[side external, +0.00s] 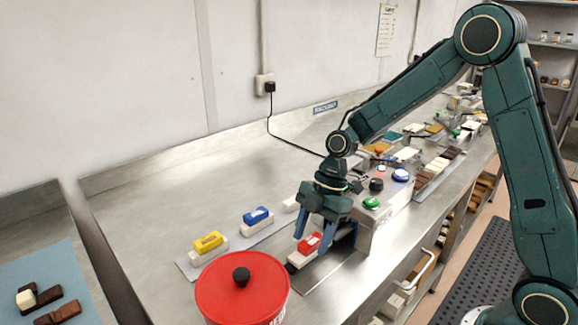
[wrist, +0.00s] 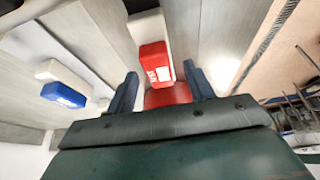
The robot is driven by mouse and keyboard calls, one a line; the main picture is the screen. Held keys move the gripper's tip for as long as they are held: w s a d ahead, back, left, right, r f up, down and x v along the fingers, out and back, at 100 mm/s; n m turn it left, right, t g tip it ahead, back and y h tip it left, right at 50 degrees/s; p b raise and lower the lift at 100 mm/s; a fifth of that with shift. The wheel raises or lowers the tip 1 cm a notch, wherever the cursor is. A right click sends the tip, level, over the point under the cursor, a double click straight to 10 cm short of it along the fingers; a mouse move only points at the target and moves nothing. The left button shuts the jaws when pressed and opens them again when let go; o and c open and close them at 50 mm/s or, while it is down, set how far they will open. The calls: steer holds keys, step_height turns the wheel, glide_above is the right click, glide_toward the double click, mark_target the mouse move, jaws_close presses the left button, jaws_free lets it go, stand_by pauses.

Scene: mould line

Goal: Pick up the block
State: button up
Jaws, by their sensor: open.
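A red block (side external: 309,243) with a white label lies on a pale block on the steel bench, close to my gripper (side external: 325,238). In the wrist view the red block (wrist: 155,68) and the pale block (wrist: 149,28) under it show just beyond the tips of my gripper (wrist: 160,76). The jaws are open, one finger to each side, with nothing held. A blue block (side external: 256,214) and a yellow block (side external: 208,241) each lie on a pale block to the left. The blue block also shows in the wrist view (wrist: 63,95). Whether a finger touches the red block is unclear.
A red lidded pot (side external: 243,285) with a black knob stands in front, near the blocks. A pale box with coloured buttons (side external: 376,215) stands right of my gripper. Dark and pale pieces lie on a blue mat (side external: 50,265) at far left.

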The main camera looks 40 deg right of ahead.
mark_target(312, 239)
steer(key=c, duration=1.1)
steer(key=shift+r, duration=0.1)
steer(key=shift+c, duration=0.2)
step_height(312, 239, up, 20)
stand_by(0.5)
